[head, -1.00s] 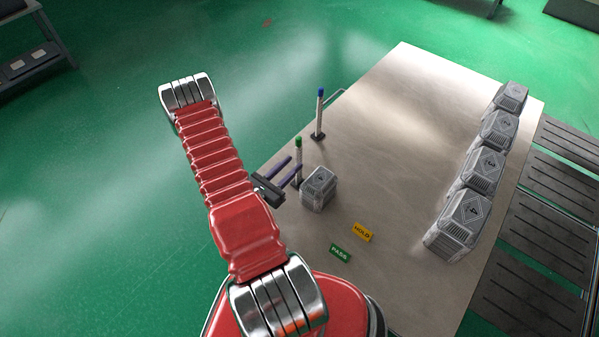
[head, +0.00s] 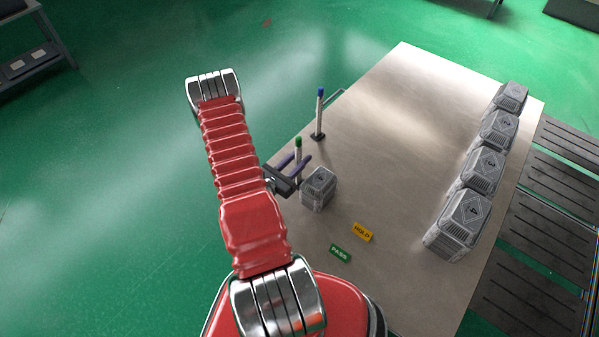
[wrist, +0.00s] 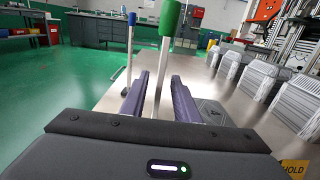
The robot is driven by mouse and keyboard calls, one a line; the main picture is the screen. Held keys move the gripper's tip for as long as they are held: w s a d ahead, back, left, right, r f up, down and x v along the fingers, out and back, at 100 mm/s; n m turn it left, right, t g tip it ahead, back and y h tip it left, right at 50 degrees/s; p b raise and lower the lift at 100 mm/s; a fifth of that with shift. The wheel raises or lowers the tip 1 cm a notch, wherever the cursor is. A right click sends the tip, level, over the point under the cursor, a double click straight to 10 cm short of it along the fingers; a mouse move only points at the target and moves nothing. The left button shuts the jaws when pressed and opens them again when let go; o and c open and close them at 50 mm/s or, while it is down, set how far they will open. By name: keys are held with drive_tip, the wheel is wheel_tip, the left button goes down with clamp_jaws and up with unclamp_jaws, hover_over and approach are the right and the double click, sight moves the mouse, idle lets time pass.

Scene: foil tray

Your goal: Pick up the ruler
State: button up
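I see no ruler in either view. My gripper (head: 299,160) is over the left edge of the metal table (head: 400,130), with its two purple fingers apart. In the wrist view, a green-topped pale post (wrist: 168,18) shows between the open fingers (wrist: 160,80), with a gap on each side. The same green-topped post (head: 298,142) stands at the table's left edge in the head view, partly hidden by the fingers. I cannot tell whether a finger touches it.
A blue-topped post (head: 320,93) stands farther back. A grey ribbed block (head: 318,188) sits close right of my gripper. Several numbered grey blocks (head: 464,222) line the table's right side. HOLD (head: 362,232) and PASS (head: 340,253) labels lie in front. The table's middle is clear.

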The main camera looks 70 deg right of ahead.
drive_tip(key=shift+c, duration=0.5)
clamp_jaws()
idle(0.8)
